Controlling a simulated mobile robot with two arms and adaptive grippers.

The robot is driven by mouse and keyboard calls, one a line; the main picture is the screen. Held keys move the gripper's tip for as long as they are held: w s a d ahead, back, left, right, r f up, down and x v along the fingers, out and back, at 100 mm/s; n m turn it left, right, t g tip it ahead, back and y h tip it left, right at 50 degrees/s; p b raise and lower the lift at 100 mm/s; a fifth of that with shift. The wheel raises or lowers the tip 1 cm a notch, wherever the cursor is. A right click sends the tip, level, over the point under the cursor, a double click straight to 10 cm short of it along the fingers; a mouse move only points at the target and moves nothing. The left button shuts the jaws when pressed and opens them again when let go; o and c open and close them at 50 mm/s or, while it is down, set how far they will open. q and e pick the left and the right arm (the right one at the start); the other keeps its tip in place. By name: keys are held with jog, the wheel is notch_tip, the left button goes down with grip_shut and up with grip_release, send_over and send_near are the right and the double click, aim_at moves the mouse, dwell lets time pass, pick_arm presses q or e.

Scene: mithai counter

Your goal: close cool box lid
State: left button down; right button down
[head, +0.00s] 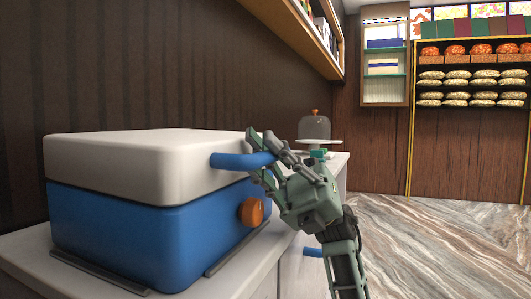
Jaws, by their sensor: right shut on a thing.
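The cool box has a blue body (150,235) and a white lid (140,165). It stands on the counter at the left of the head view. The lid lies level on the body, with only a thin dark line between them. A blue handle (232,160) sticks out from the lid's right side. An orange round knob (251,212) is on the body below it. My right gripper (267,155) is shut on the blue handle, with its fingers around the handle's right end. My left gripper is not in view.
The white counter top (215,287) runs along the dark wall. A glass dome on a cake stand (314,130) stands farther back on it. A wall shelf (300,30) hangs above. Shelves of packed goods (470,75) stand at the back right, with open marble floor (440,240) before them.

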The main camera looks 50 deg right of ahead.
jog(key=shift+a+f, duration=0.3)
jog(key=shift+f, duration=0.15)
jog(key=c, duration=2.1)
grip_release()
jog(key=shift+o, duration=0.6)
jog(key=shift+w, duration=0.1)
jog(key=shift+d, duration=0.1)
jog(key=shift+d, duration=0.1)
jog(key=v, duration=1.1)
jog(key=shift+d+f, duration=0.2)
jog(key=shift+d, duration=0.2)
